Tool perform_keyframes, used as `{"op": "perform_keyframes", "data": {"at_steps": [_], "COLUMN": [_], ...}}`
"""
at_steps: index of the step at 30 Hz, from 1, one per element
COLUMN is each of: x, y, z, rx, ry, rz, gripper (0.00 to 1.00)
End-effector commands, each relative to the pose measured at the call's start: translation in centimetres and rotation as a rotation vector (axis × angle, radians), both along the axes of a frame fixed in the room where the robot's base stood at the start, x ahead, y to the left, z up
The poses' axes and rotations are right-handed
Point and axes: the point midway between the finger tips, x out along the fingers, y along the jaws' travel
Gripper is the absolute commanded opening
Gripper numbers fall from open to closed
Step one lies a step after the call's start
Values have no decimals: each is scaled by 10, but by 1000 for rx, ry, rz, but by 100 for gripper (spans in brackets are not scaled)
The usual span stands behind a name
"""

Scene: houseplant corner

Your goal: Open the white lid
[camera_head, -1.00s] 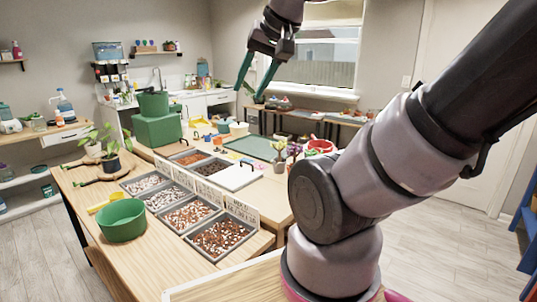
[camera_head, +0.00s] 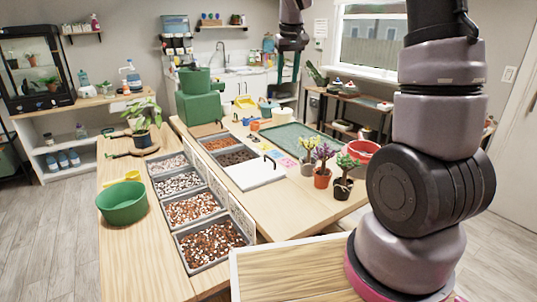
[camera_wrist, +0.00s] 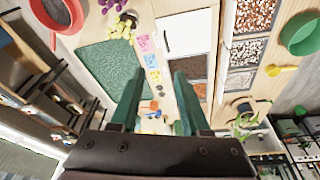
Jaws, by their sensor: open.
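The white lid (camera_head: 252,175) is a flat square panel with a black handle (camera_head: 270,161). It lies flat among the trays on the wooden table, at the end of a row of open compartments. It also shows in the wrist view (camera_wrist: 186,34), upper middle. My gripper (camera_head: 288,68) is high above the far part of the table, well away from the lid. In the wrist view my gripper (camera_wrist: 155,82) has two green fingers spread apart with nothing between them.
Trays of pebbles and bark (camera_head: 211,243) line the table's left part beside a green bowl (camera_head: 123,203). Small potted plants (camera_head: 322,178) and a red pan (camera_head: 361,153) stand right of the lid. A green mat (camera_head: 290,140) lies behind it. Green boxes (camera_head: 200,107) stand farther back.

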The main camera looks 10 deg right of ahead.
Motion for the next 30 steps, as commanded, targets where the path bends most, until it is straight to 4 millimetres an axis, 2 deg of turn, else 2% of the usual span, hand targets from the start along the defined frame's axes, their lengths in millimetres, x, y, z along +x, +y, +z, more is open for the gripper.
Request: {"op": "perform_keyframes", "data": {"at_steps": [1,6,12,15,19,26,30], "x": [17,66,109,122,132,136,137], "y": [6,21,40,46,52,52,48], "z": [-19,-80,-160,-194,-224,-249,-271], "rx": [-21,-87,-158,-185,-207,-221,-221], "ry": [26,90,158,183,205,217,219], "rz": [27,112,210,249,282,300,300], "gripper": [46,46,46,46,46,46,46]}}
